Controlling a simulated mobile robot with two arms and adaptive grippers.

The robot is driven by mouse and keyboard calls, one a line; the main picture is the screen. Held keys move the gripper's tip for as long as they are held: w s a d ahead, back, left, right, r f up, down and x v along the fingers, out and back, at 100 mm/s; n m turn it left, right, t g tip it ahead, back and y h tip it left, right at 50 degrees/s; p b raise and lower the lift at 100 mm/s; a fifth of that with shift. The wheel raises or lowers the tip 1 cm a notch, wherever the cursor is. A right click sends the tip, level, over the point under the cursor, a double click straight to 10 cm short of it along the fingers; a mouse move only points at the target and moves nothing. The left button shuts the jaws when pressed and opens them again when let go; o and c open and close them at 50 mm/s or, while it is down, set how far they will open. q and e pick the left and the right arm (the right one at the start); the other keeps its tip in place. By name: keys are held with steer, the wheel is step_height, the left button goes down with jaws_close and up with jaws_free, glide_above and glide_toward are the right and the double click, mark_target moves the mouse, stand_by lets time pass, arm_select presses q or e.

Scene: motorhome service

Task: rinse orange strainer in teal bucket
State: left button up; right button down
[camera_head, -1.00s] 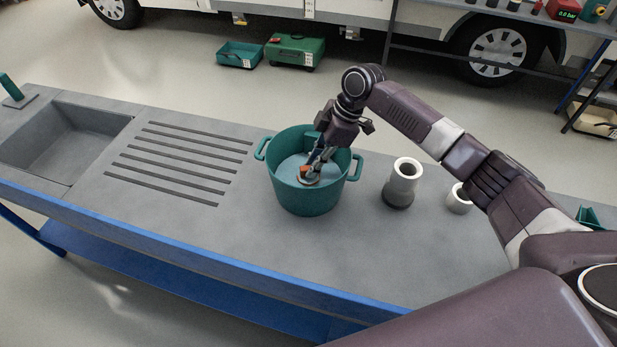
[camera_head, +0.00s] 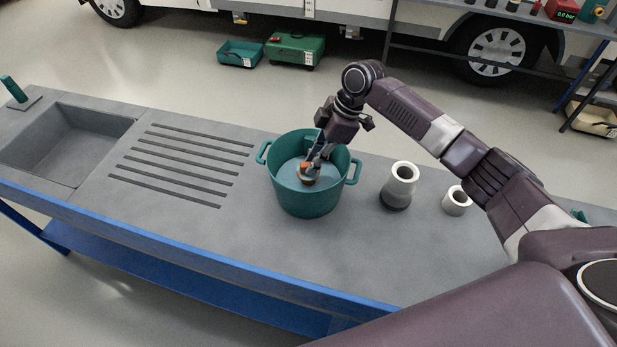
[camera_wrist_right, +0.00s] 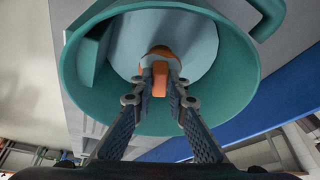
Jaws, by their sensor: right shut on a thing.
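The teal bucket (camera_head: 306,198) stands on the grey worktop with pale blue water (camera_head: 287,172) in it. My right gripper (camera_head: 314,162) reaches down into the bucket and is shut on the orange strainer (camera_head: 305,170). In the right wrist view the gripper's fingers (camera_wrist_right: 160,82) close on the strainer's orange part (camera_wrist_right: 159,80), inside the bucket's rim (camera_wrist_right: 70,75). The strainer's lower part is at the water; I cannot tell how deep it sits. My left gripper is not in view.
A sink (camera_head: 65,145) and drain grooves (camera_head: 185,165) lie left of the bucket. The worktop in front of the bucket is clear.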

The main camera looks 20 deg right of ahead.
step_height(320, 180, up, 14)
steer(key=p, duration=1.2)
steer(key=shift+r, duration=0.15)
stand_by(2.9)
